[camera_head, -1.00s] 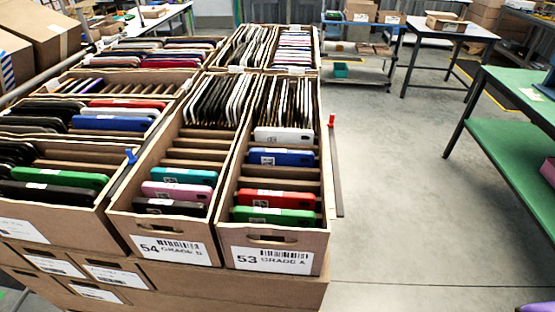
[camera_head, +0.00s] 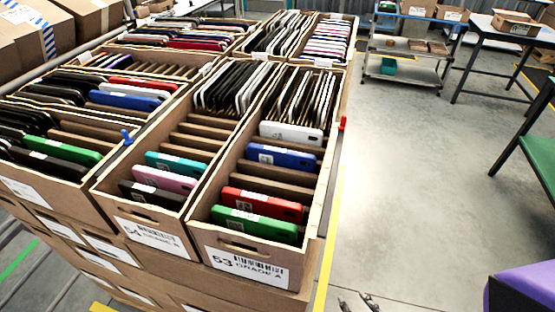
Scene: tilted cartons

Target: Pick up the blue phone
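A blue phone (camera_head: 282,156) with a white label stands on edge in the slotted carton marked 53 (camera_head: 247,266), between a white phone (camera_head: 291,133) behind it and a red phone (camera_head: 262,204) in front. The tips of a gripper, apparently my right gripper (camera_head: 357,303), show at the bottom edge, to the right of the cartons. They are apart with nothing visible between them; the rest is cut off. My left gripper is not in view.
A green phone (camera_head: 254,225) is nearest in carton 53. The carton marked 54 (camera_head: 152,236) holds teal, pink and black phones. Open floor (camera_head: 420,190) lies right of the cartons, with a green table (camera_head: 541,160) beyond.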

